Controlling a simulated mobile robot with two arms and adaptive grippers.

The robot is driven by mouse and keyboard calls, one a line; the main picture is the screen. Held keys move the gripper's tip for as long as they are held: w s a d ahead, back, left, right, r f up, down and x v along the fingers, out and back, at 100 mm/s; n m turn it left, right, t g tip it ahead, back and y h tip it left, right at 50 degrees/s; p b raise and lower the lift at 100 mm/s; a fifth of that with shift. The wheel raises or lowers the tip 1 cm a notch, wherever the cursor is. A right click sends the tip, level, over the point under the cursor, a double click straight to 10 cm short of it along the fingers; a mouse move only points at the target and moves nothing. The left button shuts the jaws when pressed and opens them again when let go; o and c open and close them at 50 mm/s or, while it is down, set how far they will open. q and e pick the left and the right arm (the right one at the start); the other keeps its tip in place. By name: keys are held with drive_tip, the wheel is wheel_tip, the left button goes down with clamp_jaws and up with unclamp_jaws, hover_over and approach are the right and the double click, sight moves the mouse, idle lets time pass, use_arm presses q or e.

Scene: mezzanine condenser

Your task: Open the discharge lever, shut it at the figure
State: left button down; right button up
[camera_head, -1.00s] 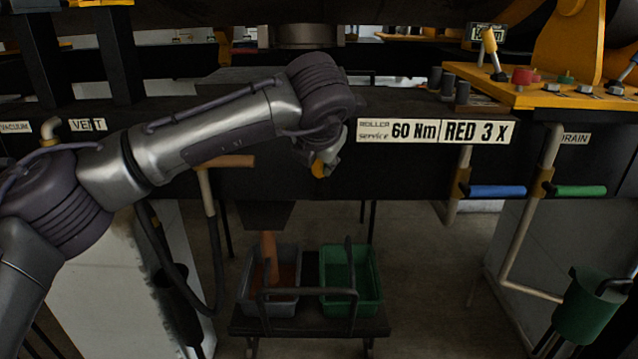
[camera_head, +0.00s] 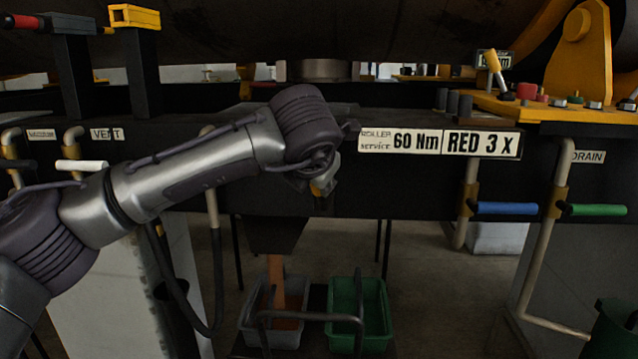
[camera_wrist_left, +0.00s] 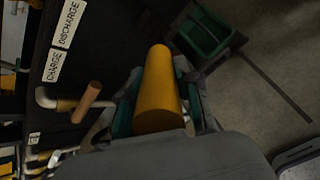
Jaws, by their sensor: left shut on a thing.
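The yellow discharge lever handle (camera_wrist_left: 160,85) lies between the finger pads of my left gripper (camera_wrist_left: 156,110), which is shut on it. In the head view the left gripper (camera_head: 322,182) is below the black beam's signs, and my wrist hides most of the lever. A reddish-brown stream (camera_head: 276,280) falls from the dark chute (camera_head: 274,236) into the grey tub (camera_head: 254,322). My right gripper is not in view.
A green tub (camera_head: 374,300) stands beside the grey one. In the wrist view, a tan handle (camera_wrist_left: 87,101) sits near the CHARGE label (camera_wrist_left: 54,65). Blue (camera_head: 505,208) and green (camera_head: 596,209) handles stick out at the right; a white one (camera_head: 82,165) is at the left.

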use_arm(q)
drive_tip(key=c, duration=0.8)
unclamp_jaws()
drive_tip(key=v, duration=1.2)
